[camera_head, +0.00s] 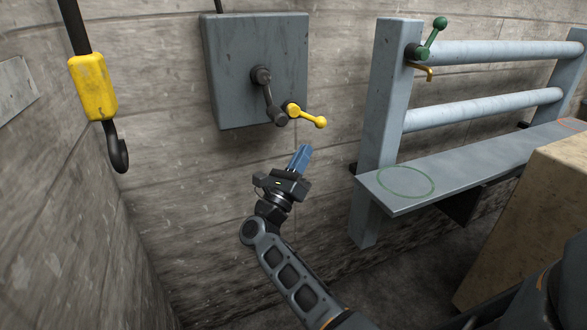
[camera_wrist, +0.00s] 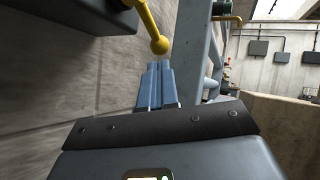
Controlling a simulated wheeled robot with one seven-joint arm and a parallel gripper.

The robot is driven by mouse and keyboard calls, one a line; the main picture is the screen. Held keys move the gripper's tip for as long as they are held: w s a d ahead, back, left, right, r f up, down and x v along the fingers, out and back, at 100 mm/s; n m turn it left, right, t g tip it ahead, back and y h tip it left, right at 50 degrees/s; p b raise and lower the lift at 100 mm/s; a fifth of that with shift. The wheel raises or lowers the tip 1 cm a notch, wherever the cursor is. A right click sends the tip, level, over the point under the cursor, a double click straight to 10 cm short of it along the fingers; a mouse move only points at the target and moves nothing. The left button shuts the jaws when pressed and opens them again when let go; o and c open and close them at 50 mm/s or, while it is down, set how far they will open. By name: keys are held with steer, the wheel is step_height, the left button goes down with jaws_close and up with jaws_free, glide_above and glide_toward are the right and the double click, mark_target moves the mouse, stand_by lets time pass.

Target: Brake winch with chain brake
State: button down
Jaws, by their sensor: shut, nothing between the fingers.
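A grey winch box (camera_head: 255,70) is mounted on the concrete wall. A dark crank handle (camera_head: 268,95) sits on its front and points down to the right. A yellow brake lever (camera_head: 308,115) with a ball end sits at the box's right side and slopes down to the right. It also shows in the wrist view as a yellow lever (camera_wrist: 150,25) with its ball just beyond my fingertips. My gripper (camera_head: 302,153) is shut and empty below the yellow lever. In the wrist view its blue fingers (camera_wrist: 157,72) are together, close to the ball; I cannot tell whether they touch it.
A yellow hook block (camera_head: 93,87) with a dark hook hangs at the left. At the right stands a grey rack with pipes (camera_head: 490,52), a green lever (camera_head: 433,35) and a shelf (camera_head: 460,165) marked with a green ring. A tan block (camera_head: 545,210) is at the lower right.

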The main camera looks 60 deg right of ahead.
mark_target(308, 118)
steer(key=shift+p+x, duration=0.5)
steer(key=shift+x, duration=2.2)
steer(key=shift+s+f+b, duration=0.1)
steer(key=shift+f+b, duration=0.05)
steer(key=shift+b, duration=0.3)
